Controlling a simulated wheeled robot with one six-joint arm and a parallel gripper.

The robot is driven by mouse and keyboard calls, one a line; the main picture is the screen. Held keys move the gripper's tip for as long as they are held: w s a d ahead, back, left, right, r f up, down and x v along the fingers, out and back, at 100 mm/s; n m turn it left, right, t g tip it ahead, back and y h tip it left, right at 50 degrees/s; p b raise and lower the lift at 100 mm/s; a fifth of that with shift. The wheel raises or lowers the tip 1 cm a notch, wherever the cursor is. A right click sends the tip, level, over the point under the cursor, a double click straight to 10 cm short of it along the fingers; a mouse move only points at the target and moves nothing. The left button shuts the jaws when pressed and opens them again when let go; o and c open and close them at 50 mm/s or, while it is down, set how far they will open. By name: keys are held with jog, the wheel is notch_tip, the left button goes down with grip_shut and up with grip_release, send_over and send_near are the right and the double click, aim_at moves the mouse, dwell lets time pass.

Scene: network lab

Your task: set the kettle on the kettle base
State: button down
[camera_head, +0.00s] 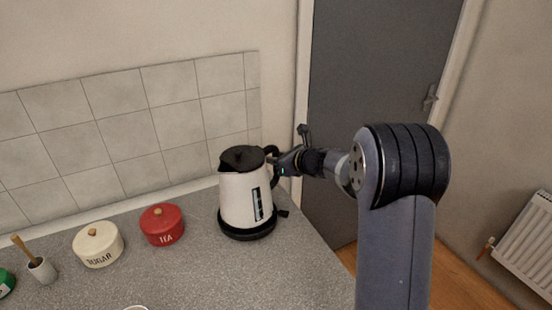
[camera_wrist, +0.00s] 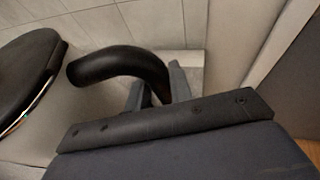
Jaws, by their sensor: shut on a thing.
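The kettle (camera_head: 240,195) is white with a black lid and a black handle, and stands upright at the right end of the worktop. The black kettle base (camera_head: 247,234) is directly under it, and the kettle appears to rest on it or be just above it; I cannot tell which. My gripper (camera_head: 278,165) reaches in from the right and is shut on the kettle's handle. In the wrist view the handle (camera_wrist: 120,65) curves into my gripper (camera_wrist: 160,85), with the black lid (camera_wrist: 28,72) at the left.
A red tea tin (camera_head: 162,226), a cream sugar tin (camera_head: 97,246) and a small pot with a wooden-handled tool (camera_head: 41,270) stand left of the kettle. A tiled wall (camera_head: 120,125) is behind. The worktop (camera_head: 215,275) in front of the kettle is clear.

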jog(key=shift+f+b, duration=0.4)
jog(key=shift+b, duration=0.15)
jog(key=c, duration=1.6)
grip_release()
jog(key=shift+o, duration=0.3)
jog(key=shift+f, duration=0.25)
jog(key=p+v, duration=0.1)
jog(key=v, duration=1)
jog(key=shift+r, duration=0.15)
jog(key=x, duration=0.8)
jog(key=shift+w+b, duration=0.15)
jog(key=shift+b, duration=0.25)
